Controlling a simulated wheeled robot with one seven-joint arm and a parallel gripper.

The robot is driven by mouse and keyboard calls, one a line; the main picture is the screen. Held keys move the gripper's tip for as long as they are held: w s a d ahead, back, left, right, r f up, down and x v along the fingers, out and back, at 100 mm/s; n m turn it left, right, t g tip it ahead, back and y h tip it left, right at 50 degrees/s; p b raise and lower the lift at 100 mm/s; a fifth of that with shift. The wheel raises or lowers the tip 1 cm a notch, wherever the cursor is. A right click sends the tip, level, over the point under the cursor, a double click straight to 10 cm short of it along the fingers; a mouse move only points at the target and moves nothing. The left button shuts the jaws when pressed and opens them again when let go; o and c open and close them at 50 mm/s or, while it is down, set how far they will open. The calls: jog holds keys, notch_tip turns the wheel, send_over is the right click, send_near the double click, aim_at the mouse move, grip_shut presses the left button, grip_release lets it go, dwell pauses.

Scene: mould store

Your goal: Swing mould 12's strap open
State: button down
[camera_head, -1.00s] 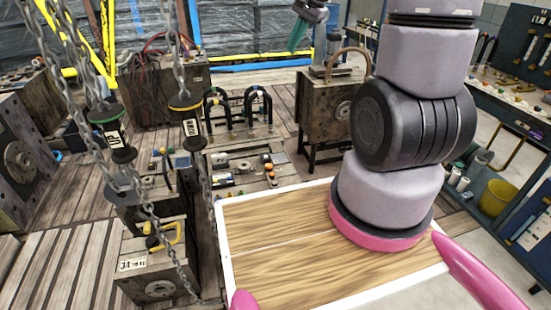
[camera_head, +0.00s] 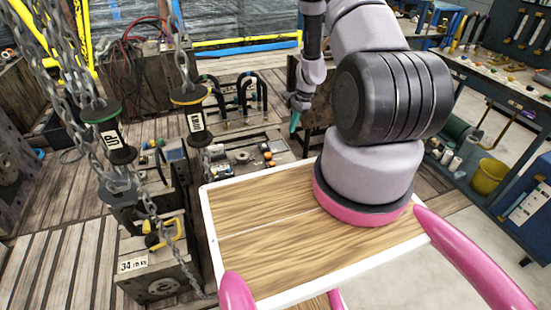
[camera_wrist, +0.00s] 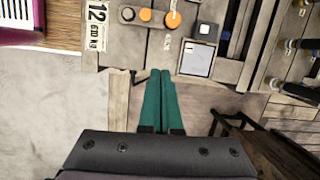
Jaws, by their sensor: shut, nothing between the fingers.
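Mould 12 (camera_wrist: 120,50) is at the top of the wrist view, known by its white "12" label (camera_wrist: 97,22). It carries round orange knobs (camera_wrist: 172,20) and a small pale square panel (camera_wrist: 196,58). In the head view, what looks like the same low mould (camera_head: 228,172) lies behind the wooden tray. I cannot clearly pick out its strap; a small dark lever or hook (camera_wrist: 134,76) shows at the mould's near edge. My gripper (camera_wrist: 160,72) has its teal fingers shut and empty, with tips close to that edge in the picture. My gripper (camera_head: 295,122) also shows in the head view, right of the mould.
A mould labelled 34 (camera_head: 185,262) stands front left. Hoses (camera_head: 240,95) arch behind the low mould. A workbench (camera_head: 500,95) and yellow bucket (camera_head: 489,176) are at right. Floor boards at lower left are clear.

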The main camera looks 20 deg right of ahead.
aim_at(277, 165)
jog(key=shift+m+g, duration=0.3)
jog(key=shift+m, duration=0.1)
jog(key=f, duration=0.1)
jog(key=s+f, duration=0.1)
jog(key=f, duration=0.3)
jog(key=shift+s+d+f, duration=0.2)
jog(key=shift+d, duration=0.05)
jog(key=x, duration=1)
jog(key=shift+s+f, duration=0.1)
jog(key=shift+f, duration=0.05)
jog(key=a, duration=0.2)
jog(key=shift+a, duration=0.95)
